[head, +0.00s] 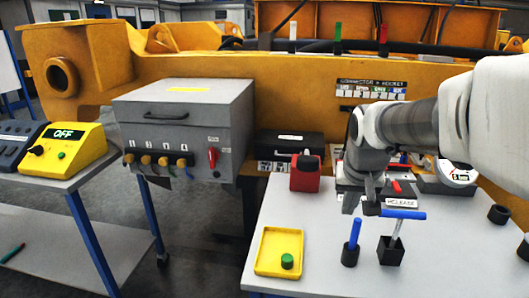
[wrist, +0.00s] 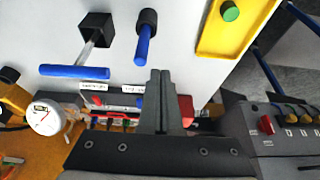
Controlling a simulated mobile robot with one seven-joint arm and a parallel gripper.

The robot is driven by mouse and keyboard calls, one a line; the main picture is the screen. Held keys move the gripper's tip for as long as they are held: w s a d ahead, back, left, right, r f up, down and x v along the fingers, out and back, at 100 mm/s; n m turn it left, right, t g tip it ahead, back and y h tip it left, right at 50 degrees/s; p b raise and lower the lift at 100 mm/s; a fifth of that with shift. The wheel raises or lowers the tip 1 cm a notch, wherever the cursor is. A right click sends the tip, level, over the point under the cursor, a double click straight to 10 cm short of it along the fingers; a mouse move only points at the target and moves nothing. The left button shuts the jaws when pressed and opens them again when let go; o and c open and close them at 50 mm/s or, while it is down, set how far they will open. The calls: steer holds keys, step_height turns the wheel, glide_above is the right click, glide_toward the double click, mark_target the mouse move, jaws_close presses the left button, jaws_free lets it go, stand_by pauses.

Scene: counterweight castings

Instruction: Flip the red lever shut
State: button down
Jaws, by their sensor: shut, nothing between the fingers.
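A small red lever (head: 212,156) stands upright on the front of the grey box (head: 232,130); it also shows in the wrist view (wrist: 266,125) at the right. Another red-handled lever (head: 383,33) stands upright on the yellow beam, beside green and white ones. A small red handle (head: 397,186) is by the RELEASE label. My gripper (head: 360,205) is shut and empty, pointing down over the right-hand table, apart from these levers. In the wrist view its fingers (wrist: 158,75) are together. My arm hides part of the equipment behind it.
Near my gripper stand a blue-topped T-handle (head: 403,214) in a black block and an upright blue handle (head: 354,234). A yellow tray (head: 260,268) holds a green knob. A red block (head: 305,174) stands at the table's back. A floor gap separates this table from the left one.

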mark_target(394, 183)
steer(key=w+d+f+h+p, duration=0.1)
steer(key=w+d+h+p, duration=0.1)
steer(key=w+d+p, duration=0.3)
steer(key=w+d+m+g+h+p, duration=0.1)
steer(key=w+d+h+p, duration=0.2)
steer(key=w, duration=1.1)
steer(key=d+p, duration=0.2)
steer(key=d, duration=0.3)
steer(key=shift+w+f+h, duration=0.15)
steer(key=shift+f+h, duration=0.15)
steer(key=shift+f, duration=0.05)
steer(key=shift+d+f, duration=0.1)
steer(key=x, duration=1)
steer(key=shift+f+p, duration=0.15)
steer(key=shift+p, duration=0.15)
steer(key=d, duration=0.1)
steer(key=s+d, duration=0.1)
steer(key=shift+d+r, duration=0.25)
steer(key=shift+d, duration=0.05)
steer(key=shift+s+d, duration=0.2)
steer(key=shift+d, duration=0.4)
